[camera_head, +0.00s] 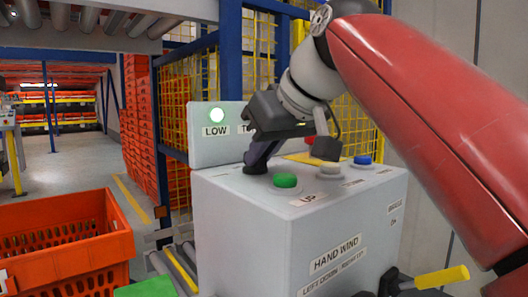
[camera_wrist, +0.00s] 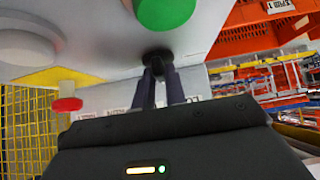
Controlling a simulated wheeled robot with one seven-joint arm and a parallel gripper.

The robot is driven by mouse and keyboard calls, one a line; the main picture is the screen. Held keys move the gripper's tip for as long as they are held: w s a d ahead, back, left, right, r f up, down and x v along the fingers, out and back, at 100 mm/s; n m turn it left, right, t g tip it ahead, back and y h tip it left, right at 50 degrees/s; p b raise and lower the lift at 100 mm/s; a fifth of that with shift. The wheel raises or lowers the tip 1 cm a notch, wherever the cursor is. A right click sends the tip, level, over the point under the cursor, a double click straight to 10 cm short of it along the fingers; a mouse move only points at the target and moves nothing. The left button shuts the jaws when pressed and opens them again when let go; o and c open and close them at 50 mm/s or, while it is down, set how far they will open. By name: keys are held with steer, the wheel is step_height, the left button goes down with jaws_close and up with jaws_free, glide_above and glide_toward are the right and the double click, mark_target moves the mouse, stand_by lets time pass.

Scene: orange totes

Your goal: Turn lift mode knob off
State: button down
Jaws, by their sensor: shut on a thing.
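A black knob (camera_head: 255,168) sits on the top face of the grey control box (camera_head: 245,225), near its left back edge. My gripper (camera_head: 262,157) reaches down to it from the upper right, with its fingers shut on it. In the wrist view the two dark fingers of my gripper (camera_wrist: 158,75) close around the knob (camera_wrist: 157,54). The fingers hide part of the knob, and its pointing direction cannot be read. No mode label on the knob is legible.
A green button (camera_head: 285,180) marked UP is close to the knob, with a white button (camera_head: 330,170) and a blue button (camera_head: 362,159) further right. A lit lamp (camera_head: 217,115) marked LOW is on the back panel. An orange tote (camera_head: 60,250) stands at left; a yellow-handled crank (camera_head: 440,278) is at lower right.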

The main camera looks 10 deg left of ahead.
stand_by(0.4)
steer(key=c, duration=1.4)
jaws_free()
steer(key=shift+c, duration=0.2)
steer(key=p+v, duration=0.1)
steer(key=v, duration=0.7)
steer(key=shift+w+p, duration=0.1)
steer(key=shift+p, duration=0.2)
